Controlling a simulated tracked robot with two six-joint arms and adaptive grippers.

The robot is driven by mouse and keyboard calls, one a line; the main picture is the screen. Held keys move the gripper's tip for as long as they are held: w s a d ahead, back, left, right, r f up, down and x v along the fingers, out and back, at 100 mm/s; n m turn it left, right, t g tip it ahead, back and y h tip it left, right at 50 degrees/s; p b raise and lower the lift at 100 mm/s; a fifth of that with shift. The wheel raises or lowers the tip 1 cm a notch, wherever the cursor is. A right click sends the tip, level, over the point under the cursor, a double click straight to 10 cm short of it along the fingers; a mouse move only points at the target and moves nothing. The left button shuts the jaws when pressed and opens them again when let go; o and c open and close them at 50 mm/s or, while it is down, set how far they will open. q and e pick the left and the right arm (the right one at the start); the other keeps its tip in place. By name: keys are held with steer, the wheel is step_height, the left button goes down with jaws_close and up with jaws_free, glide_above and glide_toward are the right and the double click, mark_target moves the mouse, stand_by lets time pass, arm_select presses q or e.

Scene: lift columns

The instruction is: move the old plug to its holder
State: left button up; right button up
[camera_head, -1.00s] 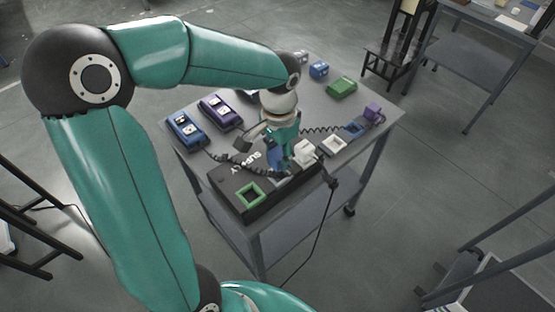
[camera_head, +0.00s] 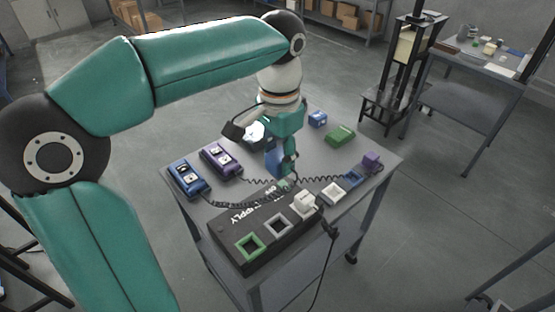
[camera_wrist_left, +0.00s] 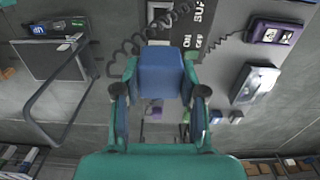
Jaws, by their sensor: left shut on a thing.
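My left gripper (camera_head: 283,165) is shut on a blue plug (camera_head: 273,160) and holds it above the black supply box (camera_head: 236,228). In the left wrist view, the blue plug (camera_wrist_left: 160,72) sits between both fingers of the gripper (camera_wrist_left: 160,95), and a dark coiled cord runs near it. The grey socket (camera_head: 277,226) in the middle of the supply box is empty. A blue holder (camera_head: 355,178) and a white holder (camera_head: 333,192) lie on the right of the table; which one belongs to this plug is not clear. My right gripper is not in view.
A white plug (camera_head: 306,204) stands at the box's right end, and a green socket (camera_head: 250,246) at its left. Blue (camera_head: 187,178) and purple (camera_head: 220,160) devices with coiled cords stand at the left. A purple plug (camera_head: 371,160) and green block (camera_head: 341,135) are at the right.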

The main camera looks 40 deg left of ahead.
mark_target(279, 154)
arm_select(q)
steer(key=shift+r+p, duration=2)
steer(key=shift+r, duration=0.25)
steer(key=shift+r, duration=0.1)
